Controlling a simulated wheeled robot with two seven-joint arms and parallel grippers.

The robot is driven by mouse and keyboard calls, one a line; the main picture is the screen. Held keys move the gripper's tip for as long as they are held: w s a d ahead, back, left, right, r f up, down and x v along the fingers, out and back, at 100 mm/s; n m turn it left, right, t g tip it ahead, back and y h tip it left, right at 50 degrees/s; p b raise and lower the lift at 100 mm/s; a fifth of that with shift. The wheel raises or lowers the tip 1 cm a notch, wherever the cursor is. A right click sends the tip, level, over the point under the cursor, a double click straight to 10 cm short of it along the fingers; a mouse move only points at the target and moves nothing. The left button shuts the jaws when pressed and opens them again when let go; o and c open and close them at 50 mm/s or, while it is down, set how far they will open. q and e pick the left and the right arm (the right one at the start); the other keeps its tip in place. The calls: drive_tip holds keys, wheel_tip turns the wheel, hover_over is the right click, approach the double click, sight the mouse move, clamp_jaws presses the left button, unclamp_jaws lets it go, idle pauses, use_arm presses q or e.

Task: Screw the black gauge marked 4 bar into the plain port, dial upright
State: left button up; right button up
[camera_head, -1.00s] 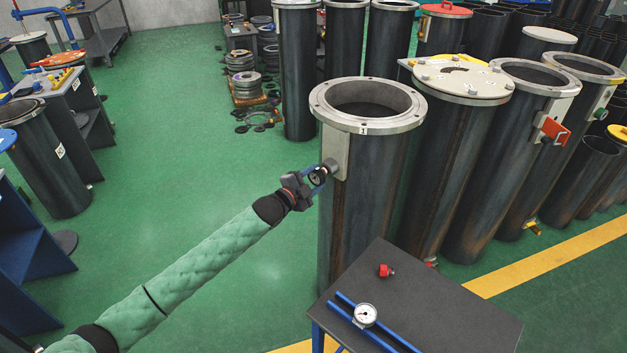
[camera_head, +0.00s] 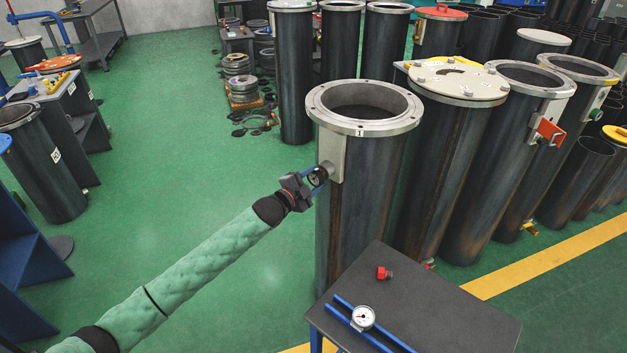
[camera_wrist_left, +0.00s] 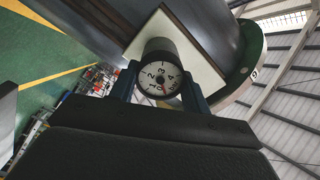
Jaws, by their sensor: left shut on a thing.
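The black gauge (camera_wrist_left: 160,75) has a pale dial with numbers up to 4 and a red needle. It faces the left wrist camera. My left gripper (camera_head: 317,177) is shut on it; its blue fingers (camera_wrist_left: 122,84) lie on both sides of the gauge. In the head view the gauge is at a grey round port (camera_head: 327,167) on the pale plate (camera_head: 331,149) of the flanged cylinder (camera_head: 361,200) marked 1. The gauge hides the port in the wrist view, so I cannot tell how far the thread is in.
More flanged cylinders (camera_head: 450,160) stand close on the right. The green floor on the left is open.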

idle(0.3)
use_arm(q)
drive_tip(key=o, duration=1.3)
drive_tip(key=shift+d, duration=0.1)
drive_tip(key=shift+o, duration=0.2)
drive_tip(key=shift+f, duration=0.3)
drive_tip(key=p+v, duration=0.2)
drive_tip(key=v, duration=0.5)
idle(0.4)
idle(0.4)
